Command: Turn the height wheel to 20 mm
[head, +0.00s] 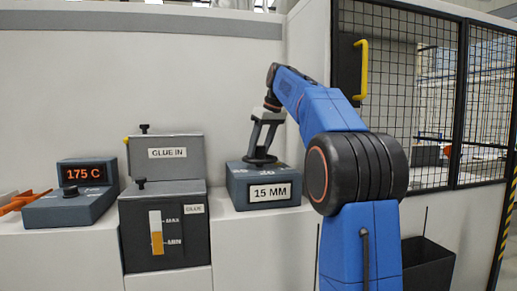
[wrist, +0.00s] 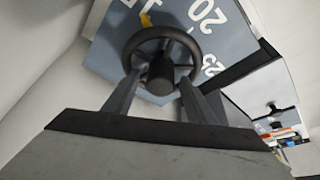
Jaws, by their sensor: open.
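The height wheel (wrist: 158,33) is a dark spoked ring with a central hub, on top of a blue-grey box (head: 238,187). The box's display (head: 270,192) reads 15 MM. In the wrist view a yellow pointer mark (wrist: 146,20) shows at the wheel, beside a white 20 (wrist: 207,17) and 23 (wrist: 212,66) on the dial face. My gripper (head: 260,153) points down over the wheel. Its two fingers are apart on either side of the hub, also in the wrist view (wrist: 160,82). Whether they touch the wheel I cannot tell.
Left of the box stands a grey glue unit (head: 163,190) with a level gauge. Further left is a control box (head: 75,193) reading 175 C. A mesh guard door with a yellow handle (head: 361,69) is at right, with a dark bin (head: 428,262) below.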

